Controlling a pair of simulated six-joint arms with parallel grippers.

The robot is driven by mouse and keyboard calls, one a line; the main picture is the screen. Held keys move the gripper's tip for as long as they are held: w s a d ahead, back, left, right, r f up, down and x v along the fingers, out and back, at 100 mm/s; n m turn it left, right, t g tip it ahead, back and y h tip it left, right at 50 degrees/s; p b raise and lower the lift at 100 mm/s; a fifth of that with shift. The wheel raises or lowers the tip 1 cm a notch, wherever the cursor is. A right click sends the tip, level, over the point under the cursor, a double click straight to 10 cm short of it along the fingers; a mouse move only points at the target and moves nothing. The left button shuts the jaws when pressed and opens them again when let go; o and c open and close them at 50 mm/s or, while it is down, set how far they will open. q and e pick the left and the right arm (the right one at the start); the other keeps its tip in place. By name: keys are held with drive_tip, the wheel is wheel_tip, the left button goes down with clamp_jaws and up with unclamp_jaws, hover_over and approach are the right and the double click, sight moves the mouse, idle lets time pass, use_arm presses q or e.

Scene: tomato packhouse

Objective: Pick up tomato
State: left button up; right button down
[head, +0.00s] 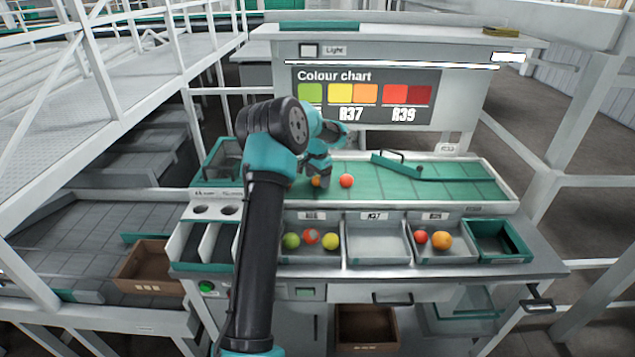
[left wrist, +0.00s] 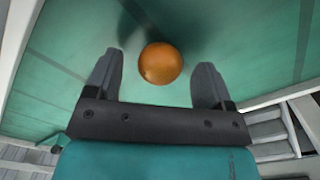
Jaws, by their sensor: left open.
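An orange tomato (left wrist: 160,63) lies on the green belt surface, between and slightly beyond the open fingertips of my left gripper (left wrist: 155,78) in the left wrist view. The gripper does not touch it there. In the head view the same orange tomato (head: 316,181) shows partly behind my left gripper (head: 318,176), which reaches down over the belt. A red tomato (head: 347,181) lies just right of it on the belt. My right gripper is not in view.
Below the belt, the left tray (head: 312,257) holds several tomatoes, the middle tray (head: 377,243) is empty, and the right tray (head: 445,257) holds two. A green bar (head: 398,165) lies across the belt to the right. A colour chart (head: 366,95) stands behind.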

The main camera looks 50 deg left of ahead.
use_arm(q)
drive_tip(key=shift+f, duration=0.5)
drive_tip(key=c, duration=0.8)
